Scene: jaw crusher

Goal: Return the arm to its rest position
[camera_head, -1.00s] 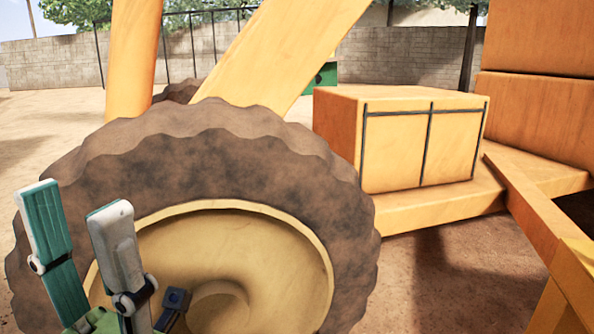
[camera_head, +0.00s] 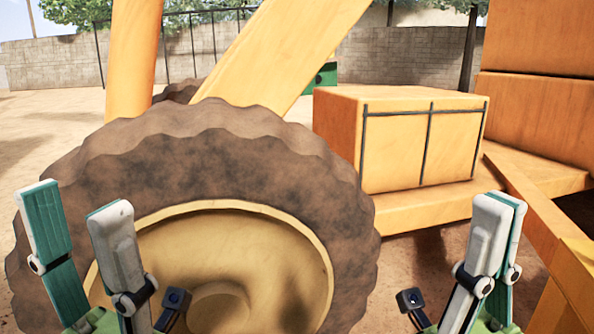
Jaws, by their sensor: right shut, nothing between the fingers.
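My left gripper (camera_head: 76,198) is at the lower left, pointing up, in front of a large brown tyre. Its two white and green fingers stand apart with nothing between them, so it is open. My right gripper (camera_head: 503,202) is at the lower right, also pointing up, in front of the yellow machine frame and brown ground. Its two fingers are together, one mostly behind the other, and hold nothing. Both grippers stand at similar height in the picture. Most of both arms is out of view below.
A big wheel (camera_head: 180,185) with a yellow hub fills the lower left. A yellow box (camera_head: 395,150) with dark bars sits on a yellow frame (camera_head: 430,208) at the right. Sloping yellow beams (camera_head: 270,60) rise behind the wheel. A stone wall (camera_head: 415,58) stands far back.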

